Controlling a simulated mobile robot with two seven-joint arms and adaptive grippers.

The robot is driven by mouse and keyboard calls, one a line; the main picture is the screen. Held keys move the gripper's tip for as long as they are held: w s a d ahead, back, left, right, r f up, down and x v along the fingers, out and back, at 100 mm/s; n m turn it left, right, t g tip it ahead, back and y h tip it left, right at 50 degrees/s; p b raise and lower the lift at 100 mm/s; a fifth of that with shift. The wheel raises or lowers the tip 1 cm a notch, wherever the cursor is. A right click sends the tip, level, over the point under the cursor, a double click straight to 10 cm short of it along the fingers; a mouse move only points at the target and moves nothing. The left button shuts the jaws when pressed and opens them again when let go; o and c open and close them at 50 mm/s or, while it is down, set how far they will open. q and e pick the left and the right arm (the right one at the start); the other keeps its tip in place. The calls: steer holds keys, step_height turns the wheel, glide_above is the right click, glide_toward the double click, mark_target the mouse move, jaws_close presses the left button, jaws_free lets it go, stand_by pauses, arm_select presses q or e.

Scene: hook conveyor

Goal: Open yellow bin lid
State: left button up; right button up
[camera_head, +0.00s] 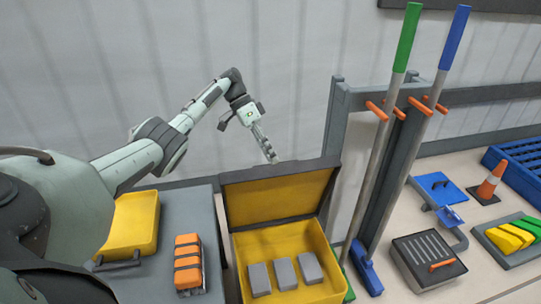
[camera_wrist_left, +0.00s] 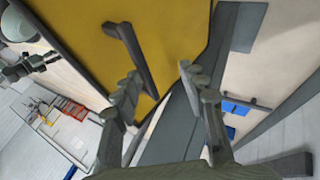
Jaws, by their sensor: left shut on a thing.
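The yellow bin (camera_head: 245,247) stands open at the bottom centre of the head view, with grey blocks inside. Its lid (camera_head: 275,196) is tilted up at the back, inner face toward me. My left gripper (camera_head: 271,156) reaches in from the left and is at the lid's upper edge, its tips partly hidden behind it. In the left wrist view, the lid's yellow outer face (camera_wrist_left: 90,30) and dark handle (camera_wrist_left: 130,55) lie close to the fingers (camera_wrist_left: 158,85). The gripper is shut on the lid; which part is held cannot be told. My right gripper is out of view.
A second yellow bin (camera_head: 132,222) and an orange-and-grey stack (camera_head: 187,263) are on the left. A rack with a green-handled tool (camera_head: 407,35) and a blue-handled tool (camera_head: 455,37) stands right of the lid. A grey slotted box (camera_head: 420,250) and a cone (camera_head: 491,181) are farther right.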

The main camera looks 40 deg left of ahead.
arm_select(q)
steer(key=v, duration=1.1)
steer(key=shift+s, duration=0.25)
steer(key=shift+a+r, duration=0.1)
